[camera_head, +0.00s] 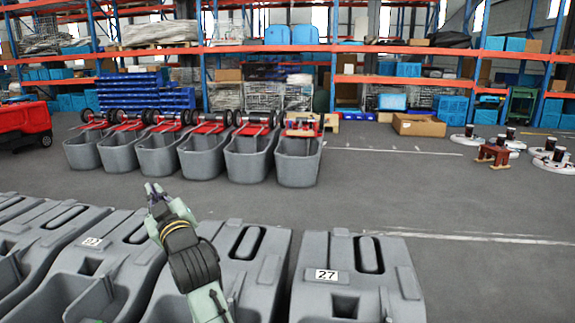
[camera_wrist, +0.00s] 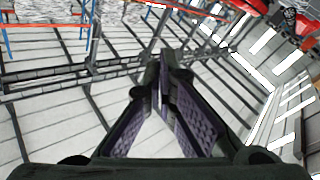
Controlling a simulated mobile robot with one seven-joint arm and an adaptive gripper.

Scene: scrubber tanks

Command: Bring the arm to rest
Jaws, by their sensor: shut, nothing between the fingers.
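My gripper (camera_head: 153,191) is raised above the row of grey tanks in the head view, with its fingers pointing up and away from me. In the wrist view my gripper (camera_wrist: 159,62) shows both fingers with their tips together and nothing between them. My arm comes up from the bottom of the head view, in front of the near tanks. The wrist view looks up toward the ceiling beams and lights.
Near grey tanks, one labelled 27 (camera_head: 357,285), fill the foreground. Farther off stands a row of grey bins (camera_head: 297,165) with red wheeled frames. A red machine (camera_head: 24,126) is at left, a cardboard box (camera_head: 419,125) at right. Open floor (camera_head: 430,195) lies right of centre.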

